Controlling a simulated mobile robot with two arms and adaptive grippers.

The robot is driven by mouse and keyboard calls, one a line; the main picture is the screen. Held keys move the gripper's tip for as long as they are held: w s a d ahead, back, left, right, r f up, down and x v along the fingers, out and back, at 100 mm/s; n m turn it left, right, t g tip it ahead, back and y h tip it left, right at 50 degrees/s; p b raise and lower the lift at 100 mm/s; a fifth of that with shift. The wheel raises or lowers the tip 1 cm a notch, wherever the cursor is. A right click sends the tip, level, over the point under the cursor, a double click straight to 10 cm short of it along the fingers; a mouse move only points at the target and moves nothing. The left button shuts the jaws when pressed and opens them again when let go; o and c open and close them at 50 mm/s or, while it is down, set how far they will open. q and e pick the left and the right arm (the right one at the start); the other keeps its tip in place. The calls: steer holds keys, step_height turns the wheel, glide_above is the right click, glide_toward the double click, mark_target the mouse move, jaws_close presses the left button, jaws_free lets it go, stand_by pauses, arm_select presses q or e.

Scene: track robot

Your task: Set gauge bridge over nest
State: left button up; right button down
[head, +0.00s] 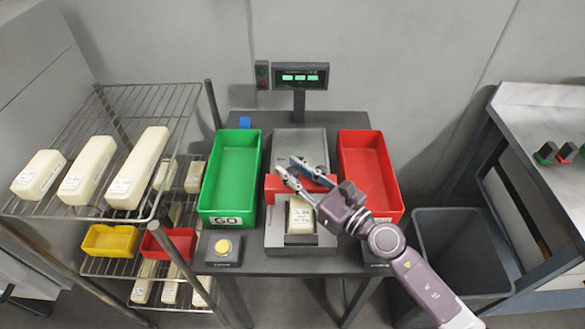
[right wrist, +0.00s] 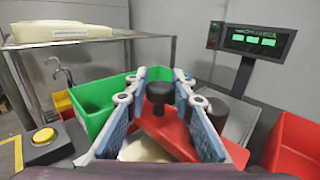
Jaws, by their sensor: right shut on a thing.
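The red gauge bridge (head: 275,186) is in my right gripper (head: 288,170), at the back end of the nest (head: 272,236). In the right wrist view the fingers (right wrist: 160,85) close around the bridge's black knob (right wrist: 159,90), and its red body (right wrist: 168,132) lies below them. A cream labelled block (head: 300,218) sits in the nest, in front of the bridge in the head view. I cannot tell whether the bridge touches the nest or hangs just above it. My left gripper is out of view.
A green bin (head: 233,165) and a red bin (head: 366,165) flank the grey scale plate (head: 303,138). A display (head: 300,76) stands behind. A yellow button (head: 223,246) is at the front left. A wire rack (head: 75,212) with cream blocks stands left; a dark waste bin (head: 450,240) stands right.

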steer(key=c, duration=1.7)
jaws_free()
steer(key=shift+s+f, duration=0.15)
steer(key=shift+s, duration=0.15)
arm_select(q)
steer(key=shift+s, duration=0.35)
arm_select(e)
steer(key=shift+o, duration=0.4)
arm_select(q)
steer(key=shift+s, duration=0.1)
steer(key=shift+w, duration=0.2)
arm_select(e)
steer(key=v, duration=1.2)
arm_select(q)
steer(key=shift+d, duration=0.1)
